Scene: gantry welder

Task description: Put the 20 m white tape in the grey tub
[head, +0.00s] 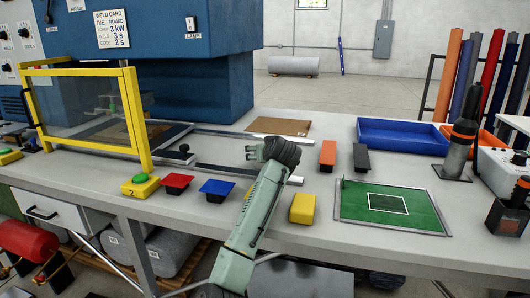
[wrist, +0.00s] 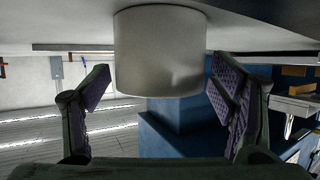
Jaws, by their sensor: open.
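My gripper (wrist: 158,82) is open in the wrist view, with one finger on each side of a plain off-white cylinder (wrist: 160,48). The cylinder stands on the bench, shown upside down at the top of this view, and gaps show between it and both fingers. No hole or label shows on it, so I cannot tell whether it is the 20 m white tape. I cannot make out a grey tub in either view.
A yellow-framed guard (head: 139,120) and blue machine (head: 200,60) stand left and behind. Red (head: 176,183), blue (head: 216,188) and yellow (head: 303,208) blocks lie near the front. A blue tray (head: 400,133) and green mat (head: 360,203) lie to the right.

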